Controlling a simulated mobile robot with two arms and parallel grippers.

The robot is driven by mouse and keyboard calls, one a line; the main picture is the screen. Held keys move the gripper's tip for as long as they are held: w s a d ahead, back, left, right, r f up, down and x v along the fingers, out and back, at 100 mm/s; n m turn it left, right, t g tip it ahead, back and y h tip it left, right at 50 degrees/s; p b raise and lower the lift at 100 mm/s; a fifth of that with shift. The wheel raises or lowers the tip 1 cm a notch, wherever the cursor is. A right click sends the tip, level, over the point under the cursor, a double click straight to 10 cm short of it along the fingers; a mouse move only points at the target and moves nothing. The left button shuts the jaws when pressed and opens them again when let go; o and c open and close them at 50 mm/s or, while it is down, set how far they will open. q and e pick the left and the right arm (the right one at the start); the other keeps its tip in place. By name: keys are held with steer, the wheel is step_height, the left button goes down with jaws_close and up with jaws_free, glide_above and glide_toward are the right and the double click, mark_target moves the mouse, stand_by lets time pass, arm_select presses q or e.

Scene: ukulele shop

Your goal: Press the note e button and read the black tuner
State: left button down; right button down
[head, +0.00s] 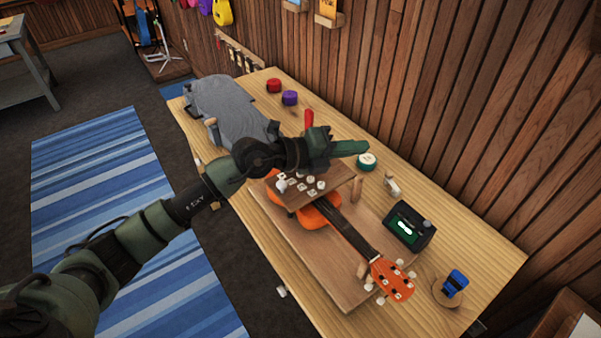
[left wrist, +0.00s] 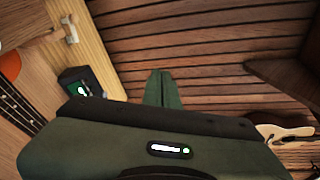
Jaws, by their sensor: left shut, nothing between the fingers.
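The black tuner (head: 408,226) stands on the right part of the workbench with a lit green and white screen. Its reading is too small to make out. It also shows in the left wrist view (left wrist: 80,86). Several small white buttons (head: 311,182) sit on a raised wooden board over the orange ukulele (head: 312,216). I cannot tell which one is note e, and my arm hides part of the board. My left gripper (head: 364,147) is shut and empty, above the bench just behind the board. In the left wrist view its fingers (left wrist: 163,88) point toward the slatted wall.
A green-and-white round piece (head: 366,162) lies close to my left fingertips. Red (head: 274,86) and purple (head: 290,98) round pieces lie at the back. A grey cloth-like form (head: 228,108) covers the bench's far left. A blue clip-like object (head: 455,283) stands right. The wooden wall borders the bench.

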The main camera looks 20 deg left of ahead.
arm_select(q)
steer(key=w+a+f+y, duration=0.3)
steer(key=a+y, duration=0.1)
steer(key=a, duration=0.3)
steer(key=w+a+f+g+y, duration=0.1)
steer(key=w+a+f+y, duration=0.1)
steer(key=a, duration=0.6)
steer(key=shift+w+f+y, duration=0.4)
steer(key=shift+w+y, duration=0.1)
steer(key=shift+y, duration=0.6)
steer(key=shift+f, duration=0.1)
step_height(320, 180, down, 8)
steer(key=b, duration=0.4)
steer(key=shift+b, duration=0.35)
steer(key=shift+f+b, duration=0.3)
steer(key=shift+f+b, duration=0.45)
